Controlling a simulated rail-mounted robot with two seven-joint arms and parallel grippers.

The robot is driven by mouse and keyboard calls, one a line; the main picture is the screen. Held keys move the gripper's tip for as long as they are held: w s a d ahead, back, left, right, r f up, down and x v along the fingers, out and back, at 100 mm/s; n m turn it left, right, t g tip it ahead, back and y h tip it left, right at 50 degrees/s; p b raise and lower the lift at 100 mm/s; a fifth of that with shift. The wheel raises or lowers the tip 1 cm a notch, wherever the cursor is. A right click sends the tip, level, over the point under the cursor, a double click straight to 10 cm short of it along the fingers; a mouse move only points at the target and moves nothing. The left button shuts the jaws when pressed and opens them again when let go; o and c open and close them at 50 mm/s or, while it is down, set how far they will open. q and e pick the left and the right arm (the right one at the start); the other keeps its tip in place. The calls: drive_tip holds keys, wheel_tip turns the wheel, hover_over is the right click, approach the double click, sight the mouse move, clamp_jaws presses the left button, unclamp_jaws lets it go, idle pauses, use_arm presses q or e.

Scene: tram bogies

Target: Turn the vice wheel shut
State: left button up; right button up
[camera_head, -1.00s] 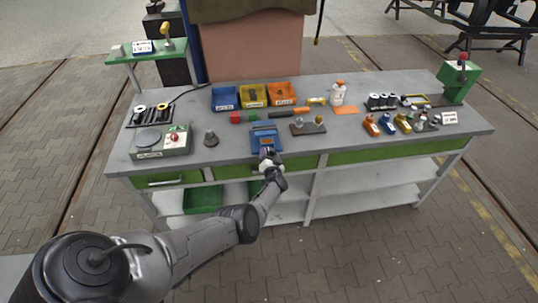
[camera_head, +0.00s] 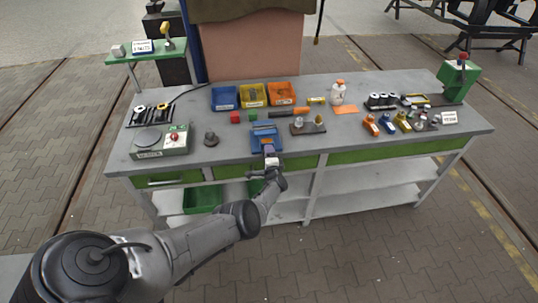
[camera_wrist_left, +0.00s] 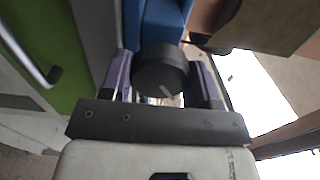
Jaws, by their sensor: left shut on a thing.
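The blue vice (camera_head: 265,137) sits at the front edge of the grey workbench, left of its middle. In the left wrist view its blue body (camera_wrist_left: 167,20) shows at the top. The vice wheel (camera_wrist_left: 160,72), a dark round knob, sits between the two fingers there. My left gripper (camera_head: 270,152) is at the front of the vice, and in the left wrist view the gripper (camera_wrist_left: 163,80) is shut on the wheel, with a purple-grey finger on each side. In the head view the gripper hides the wheel. My right gripper is not in view.
The workbench (camera_head: 230,160) has a green drawer (camera_head: 167,180) below, left of the arm. Left of the vice are a dark cone-shaped piece (camera_head: 211,139) and a green box with a red button (camera_head: 162,141). A small board with fittings (camera_head: 307,126) lies close on the right.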

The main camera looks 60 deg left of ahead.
use_arm(q)
drive_tip(key=m, duration=0.4)
drive_tip(key=shift+m, duration=0.3)
drive_tip(key=m, duration=0.4)
drive_tip(key=shift+m, duration=0.3)
drive_tip(key=shift+w+b, duration=0.2)
drive_tip(key=shift+b, duration=0.1)
drive_tip(key=m+b, duration=0.3)
drive_tip(key=b, duration=0.3)
drive_tip(key=m+b, duration=0.2)
drive_tip(key=b, duration=0.4)
drive_tip(key=m+b, duration=0.3)
drive_tip(key=b, duration=0.3)
drive_tip(key=shift+s+f+m, duration=0.2)
drive_tip(key=shift+f+m, duration=0.1)
drive_tip(key=shift+f, duration=0.05)
drive_tip(key=m+b, duration=0.2)
drive_tip(key=b, duration=0.1)
drive_tip(key=shift+s+a, duration=0.1)
drive_tip(key=shift+s, duration=0.05)
drive_tip(key=shift+r+m+b, duration=0.1)
drive_tip(key=shift+m+b, duration=0.2)
drive_tip(key=shift+b, duration=0.1)
drive_tip(key=shift+r, duration=0.1)
